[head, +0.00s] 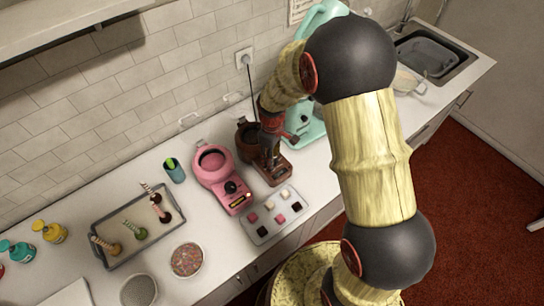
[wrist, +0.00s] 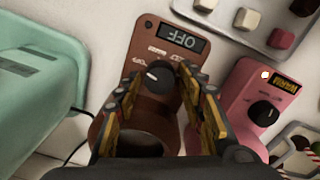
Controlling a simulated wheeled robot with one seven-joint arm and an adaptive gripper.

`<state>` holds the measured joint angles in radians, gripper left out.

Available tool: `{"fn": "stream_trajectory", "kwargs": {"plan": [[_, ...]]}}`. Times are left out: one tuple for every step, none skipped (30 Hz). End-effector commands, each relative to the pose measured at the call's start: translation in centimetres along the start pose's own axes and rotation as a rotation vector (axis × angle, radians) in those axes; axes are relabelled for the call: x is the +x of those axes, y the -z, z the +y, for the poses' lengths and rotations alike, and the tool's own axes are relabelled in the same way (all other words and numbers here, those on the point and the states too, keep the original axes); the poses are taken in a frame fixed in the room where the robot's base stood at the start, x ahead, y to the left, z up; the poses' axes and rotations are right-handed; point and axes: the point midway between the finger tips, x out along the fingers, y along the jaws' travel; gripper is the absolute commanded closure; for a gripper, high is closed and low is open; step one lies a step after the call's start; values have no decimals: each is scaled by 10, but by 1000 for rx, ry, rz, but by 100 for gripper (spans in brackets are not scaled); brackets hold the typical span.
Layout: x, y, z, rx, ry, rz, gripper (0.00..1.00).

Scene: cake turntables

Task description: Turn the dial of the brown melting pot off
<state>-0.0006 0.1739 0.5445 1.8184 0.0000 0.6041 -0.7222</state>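The brown melting pot stands on the counter between the pink pot and the mint mixer; its base (head: 279,177) shows in the head view, with the rest partly behind my gripper (head: 270,158). In the wrist view the brown pot (wrist: 140,48) has a label (wrist: 179,40) reading OFF, upside down. Its black dial (wrist: 158,76) has a pale pointer mark. My gripper (wrist: 160,85) is open, with a finger on each side of the dial. I cannot tell whether the fingers touch it.
The pink melting pot (head: 212,177) stands close to the left; its lamp (wrist: 265,74) is lit. A tray of small cubes (head: 263,228) lies in front. The mint mixer (head: 305,118) is on the right. A cake-pop tray (head: 112,224) is further left.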

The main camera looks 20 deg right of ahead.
Motion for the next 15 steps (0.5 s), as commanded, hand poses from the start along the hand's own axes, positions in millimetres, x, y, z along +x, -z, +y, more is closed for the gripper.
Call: {"fn": "stream_trajectory", "kwargs": {"plan": [[0, 0, 0, 0, 0, 0, 56], [0, 0, 0, 0, 0, 0, 54], [0, 0, 0, 0, 0, 0, 52], [0, 0, 0, 0, 0, 0, 50], [0, 0, 0, 1, 0, 0, 50], [0, 0, 0, 1, 0, 0, 50], [0, 0, 0, 1, 0, 0, 50], [0, 0, 0, 1, 0, 0, 50], [0, 0, 0, 1, 0, 0, 50], [0, 0, 0, 1, 0, 0, 50], [0, 0, 0, 1, 0, 0, 50], [0, 0, 0, 1, 0, 0, 50], [-1, 0, 0, 1, 0, 0, 50], [-2, 0, 0, 1, 0, 0, 50], [-5, 0, 0, 1, -1, 1, 50]]}}
